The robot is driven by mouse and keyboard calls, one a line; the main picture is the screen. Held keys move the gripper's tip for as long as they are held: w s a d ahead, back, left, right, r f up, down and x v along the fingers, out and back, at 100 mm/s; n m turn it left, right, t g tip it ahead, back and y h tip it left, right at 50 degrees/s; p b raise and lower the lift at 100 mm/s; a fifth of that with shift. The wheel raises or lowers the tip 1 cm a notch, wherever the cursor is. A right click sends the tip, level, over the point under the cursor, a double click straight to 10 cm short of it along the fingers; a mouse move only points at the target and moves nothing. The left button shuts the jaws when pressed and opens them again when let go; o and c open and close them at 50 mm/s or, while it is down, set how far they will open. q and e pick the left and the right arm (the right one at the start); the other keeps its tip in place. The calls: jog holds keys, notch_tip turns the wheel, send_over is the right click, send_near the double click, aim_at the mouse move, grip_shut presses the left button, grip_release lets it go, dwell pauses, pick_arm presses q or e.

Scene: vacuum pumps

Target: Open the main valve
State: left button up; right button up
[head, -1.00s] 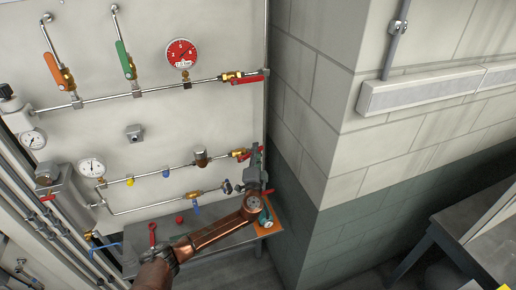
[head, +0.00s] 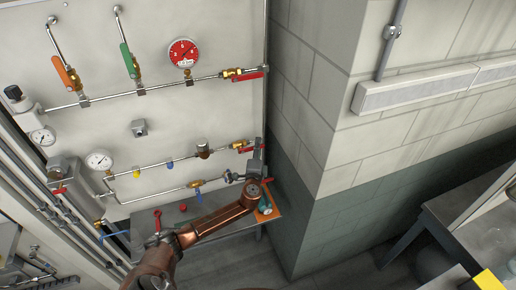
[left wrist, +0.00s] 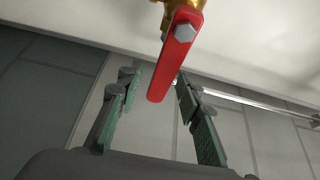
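A red lever handle on a brass valve (head: 240,145) is at the right end of the panel's middle pipe. My left gripper (head: 257,147) is beside it at the panel's right edge. In the left wrist view a red lever (left wrist: 175,55) hangs from brass fitting (left wrist: 186,5) and reaches down between the green-padded fingers of my left gripper (left wrist: 158,80). The fingers are open, with gaps visible on both sides of the lever. In the head view the gripper partly hides the lever's end. My right gripper is not in view.
Above is another red-handled valve (head: 248,76), with orange (head: 66,74) and green (head: 128,60) levers to its left. A red gauge (head: 184,53) is on the panel. A grey bench (head: 225,226) stands below my arm. A block wall corner (head: 300,190) is close on the right.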

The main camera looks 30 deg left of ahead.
pick_arm(q)
jog(key=shift+s, duration=0.1)
jog(key=shift+v, duration=0.9)
jog(key=shift+s, duration=0.1)
jog(key=shift+p+v, duration=0.6)
jog(key=shift+v, duration=2.35)
